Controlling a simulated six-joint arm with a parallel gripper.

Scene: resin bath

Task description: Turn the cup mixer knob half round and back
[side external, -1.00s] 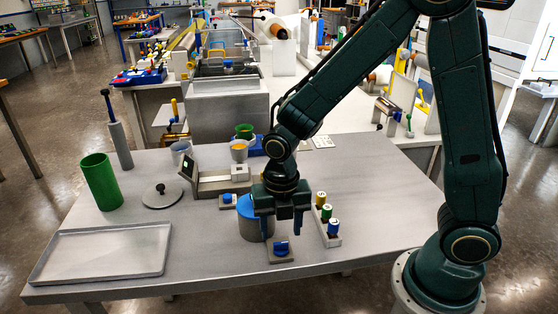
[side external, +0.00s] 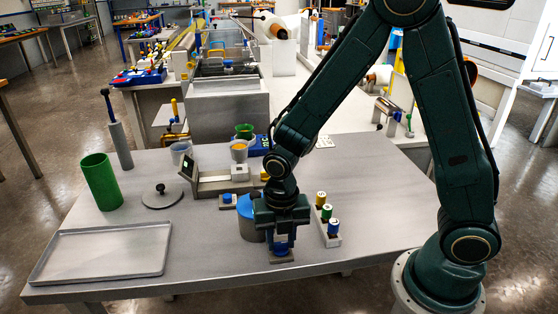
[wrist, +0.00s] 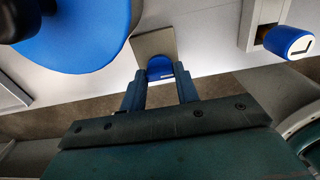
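The cup mixer knob (side external: 281,248) is a small blue knob on a grey base plate at the table's front edge. It also shows in the wrist view (wrist: 160,67), its base plate beyond it. My gripper (side external: 281,240) points straight down over the knob, its fingers on either side. In the wrist view my gripper (wrist: 161,85) has its fingers apart with the knob between their tips; contact is not clear. A grey drum with a blue top (side external: 247,209) stands just behind and left of the gripper, partly hidden by it. The blue top also shows in the wrist view (wrist: 75,35).
A rack (side external: 326,225) with yellow, green and blue knobs is close on the right. A grey tray (side external: 100,252), green cup (side external: 101,181) and round lid (side external: 162,196) are on the left. A grey device (side external: 212,183) and clear cups are behind.

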